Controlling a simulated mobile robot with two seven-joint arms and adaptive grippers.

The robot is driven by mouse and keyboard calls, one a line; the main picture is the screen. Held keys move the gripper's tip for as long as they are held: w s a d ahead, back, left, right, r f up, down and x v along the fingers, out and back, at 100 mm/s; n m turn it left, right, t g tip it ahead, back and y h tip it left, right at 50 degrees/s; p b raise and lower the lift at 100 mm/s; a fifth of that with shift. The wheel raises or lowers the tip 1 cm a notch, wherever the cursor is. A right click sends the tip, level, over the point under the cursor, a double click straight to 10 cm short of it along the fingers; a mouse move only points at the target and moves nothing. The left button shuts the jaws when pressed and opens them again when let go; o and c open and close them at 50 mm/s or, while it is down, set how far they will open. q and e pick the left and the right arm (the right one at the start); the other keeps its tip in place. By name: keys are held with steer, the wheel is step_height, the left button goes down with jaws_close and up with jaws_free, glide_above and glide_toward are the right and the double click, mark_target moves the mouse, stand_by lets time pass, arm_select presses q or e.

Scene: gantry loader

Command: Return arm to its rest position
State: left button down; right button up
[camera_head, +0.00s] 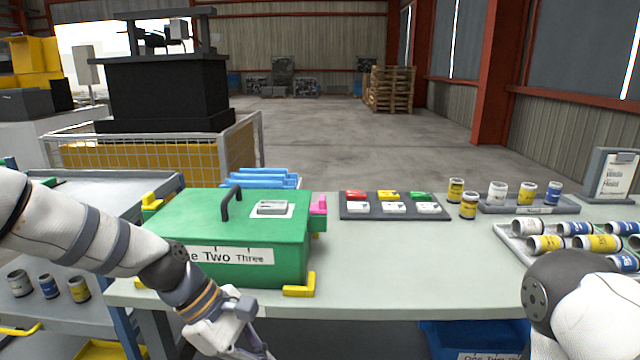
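My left arm comes in from the left, bent down across the front of the green box (210,225). My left gripper (245,345) is at the bottom edge, in front of the table's front edge and below the box; its fingertips are partly cut off, and I cannot tell whether it is open. My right arm shows at the lower right, in front of the can tray; its gripper is out of view. The green box has a dark handle, a label reading "Two Three" and a small grey block on its lid.
Yellow corner brackets (300,287) sit around the box. A dark tray (394,215) holds red, yellow, green and white pieces. Cans stand at the right, and several lie in a light tray (508,240). A blue bin (440,335) is below. The table's middle front is clear.

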arm_select(q)
steer(key=s+a+f+m+y, duration=0.2)
steer(key=s+f+m, duration=0.2)
steer(key=s+f, duration=0.85)
steer(key=s+a+f+m+y, duration=0.2)
steer(key=s+a+m, duration=0.3)
steer(key=s, duration=0.5)
steer(key=s+a+f+m+y, duration=0.3)
steer(key=s+a, duration=0.4)
steer(key=s, duration=0.4)
steer(key=shift+a+f+m+g, duration=0.2)
steer(key=shift+f+m+g, duration=0.3)
steer(key=shift+m, duration=0.4)
arm_select(e)
steer(key=shift+s, duration=0.35)
